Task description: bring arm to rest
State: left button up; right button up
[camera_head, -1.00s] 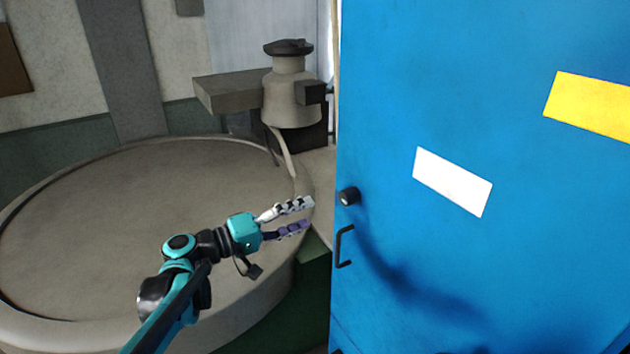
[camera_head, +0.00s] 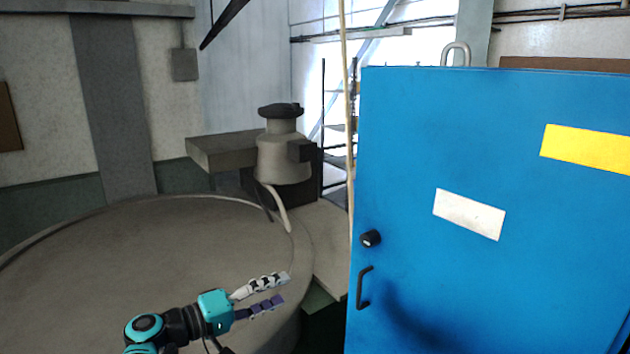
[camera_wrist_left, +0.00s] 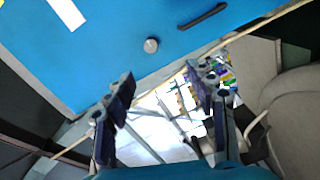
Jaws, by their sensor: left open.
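My left gripper (camera_head: 274,290) is open and empty in the head view, with its arm coming in from the lower left. Its two fingers are apart and point right, toward the blue cabinet (camera_head: 540,265), without touching it. In the left wrist view the gripper's fingers (camera_wrist_left: 165,110) are spread with nothing between them. My right gripper is not in view.
Open air surrounds the gripper.

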pick_arm(q)
jog(key=s+d+f+m+g+y+b, duration=0.15)
jog(key=s+f+y+b, duration=0.3)
jog(key=f, duration=0.65)
jog(key=s+f+g+y+b, duration=0.25)
jog(key=s+f+b, duration=0.3)
jog(key=f, duration=0.55)
jog(key=s+a+f+m+t+y+b, duration=0.1)
jog(key=s+a+f+m+y+b, duration=0.1)
jog(key=s+a+f+y+b, duration=0.4)
jog(key=s+a+f+y, duration=0.1)
jog(key=s+a+f, duration=0.2)
jog(key=f, duration=0.4)
jog(key=shift+s+a+f, duration=0.3)
jog(key=shift+s+a, duration=0.1)
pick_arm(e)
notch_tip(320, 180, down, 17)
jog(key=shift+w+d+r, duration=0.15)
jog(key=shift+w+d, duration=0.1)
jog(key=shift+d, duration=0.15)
